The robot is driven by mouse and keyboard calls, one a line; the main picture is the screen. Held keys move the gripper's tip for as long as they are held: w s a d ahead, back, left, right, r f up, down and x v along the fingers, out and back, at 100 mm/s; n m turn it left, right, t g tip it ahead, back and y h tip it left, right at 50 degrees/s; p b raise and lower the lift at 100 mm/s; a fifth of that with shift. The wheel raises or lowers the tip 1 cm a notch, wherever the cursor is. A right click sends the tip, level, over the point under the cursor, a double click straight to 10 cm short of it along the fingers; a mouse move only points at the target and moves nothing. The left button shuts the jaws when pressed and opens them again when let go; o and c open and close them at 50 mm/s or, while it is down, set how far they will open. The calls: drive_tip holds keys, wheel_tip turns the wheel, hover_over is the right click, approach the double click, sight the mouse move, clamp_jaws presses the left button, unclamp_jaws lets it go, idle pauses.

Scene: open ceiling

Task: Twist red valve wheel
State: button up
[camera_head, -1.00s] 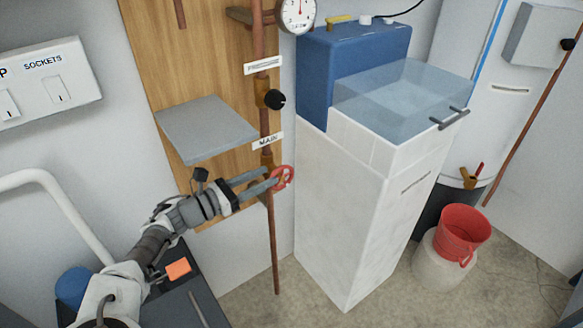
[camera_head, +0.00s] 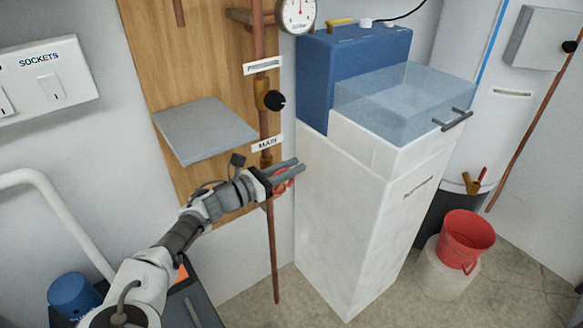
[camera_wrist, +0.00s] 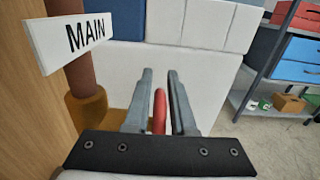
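The red valve wheel (camera_head: 285,186) sits on the copper pipe below the MAIN label, partly hidden by my gripper. In the wrist view the red wheel (camera_wrist: 159,112) shows edge-on between my two grey fingers. My gripper (camera_head: 299,167) reaches over the wheel, with its fingertips past it to the right. In the wrist view my gripper (camera_wrist: 160,72) has narrow gaps beside the wheel, so the fingers look open around it rather than clamped. The brass valve body (camera_wrist: 88,112) is at left below the label.
A grey shelf (camera_head: 205,130) juts from the wooden board above my arm. A tall white cabinet (camera_head: 345,220) stands close to the right of the pipe. A black-knobbed valve (camera_head: 274,100) is higher on the pipe. A red bucket (camera_head: 466,240) is at the right.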

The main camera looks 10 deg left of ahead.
clamp_jaws()
drive_tip(key=shift+r+p, duration=0.15)
drive_tip(key=shift+p, duration=0.25)
drive_tip(key=shift+w+d+g+p, duration=0.15)
drive_tip(key=shift+g+p, duration=0.35)
drive_tip(key=shift+p, duration=0.6)
drive_tip(key=g+y+p, duration=0.1)
drive_tip(key=p, duration=0.2)
drive_tip(key=shift+w+d+f, duration=0.1)
drive_tip(key=shift+f, duration=0.1)
drive_tip(key=shift+f+g+y+p, duration=0.3)
drive_tip(key=shift+f+y+p, duration=0.15)
drive_tip(key=shift+p, duration=0.15)
drive_tip(key=shift+o, duration=2.2)
unclamp_jaws()
